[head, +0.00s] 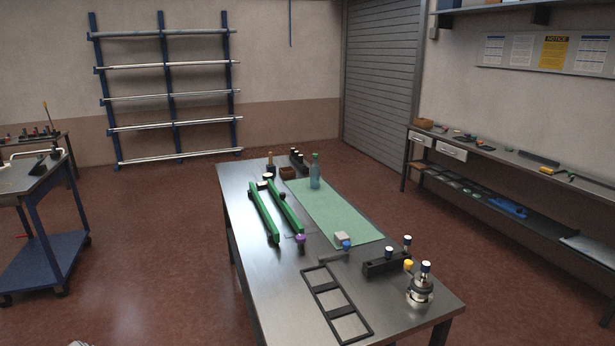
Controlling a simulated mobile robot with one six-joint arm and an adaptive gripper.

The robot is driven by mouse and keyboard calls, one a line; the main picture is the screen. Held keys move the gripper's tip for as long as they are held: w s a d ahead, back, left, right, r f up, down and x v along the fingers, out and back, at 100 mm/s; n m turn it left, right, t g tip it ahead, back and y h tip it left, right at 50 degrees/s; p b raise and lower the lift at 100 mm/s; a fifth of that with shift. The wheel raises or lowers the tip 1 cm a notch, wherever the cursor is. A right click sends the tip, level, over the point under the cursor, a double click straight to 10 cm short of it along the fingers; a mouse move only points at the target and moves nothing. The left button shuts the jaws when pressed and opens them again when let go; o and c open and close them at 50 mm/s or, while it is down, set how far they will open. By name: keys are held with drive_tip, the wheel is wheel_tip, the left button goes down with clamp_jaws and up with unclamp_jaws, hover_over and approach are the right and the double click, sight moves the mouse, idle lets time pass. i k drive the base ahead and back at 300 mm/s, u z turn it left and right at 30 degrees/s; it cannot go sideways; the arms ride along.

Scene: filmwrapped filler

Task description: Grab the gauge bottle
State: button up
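A translucent teal bottle (315,172) with a green cap stands upright at the far end of the green mat (340,215) on the metal workbench. It is the only thing here that clearly looks like a bottle. No gauge can be made out on it at this size. A round silver metal fitting (420,292) with a blue-and-white knob and a yellow knob stands at the near right corner of the bench. My gripper is not in view.
The metal workbench (285,300) also holds two green rails (264,216), a black frame (337,302), a small pale block (341,237) and a black block with knobs (385,264). A blue cart (35,265) stands left. Open floor lies between cart and bench.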

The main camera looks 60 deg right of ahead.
sight(315, 168)
drive_tip(key=u, duration=0.1)
drive_tip(key=i, duration=2.95)
drive_tip(key=z, duration=2.4)
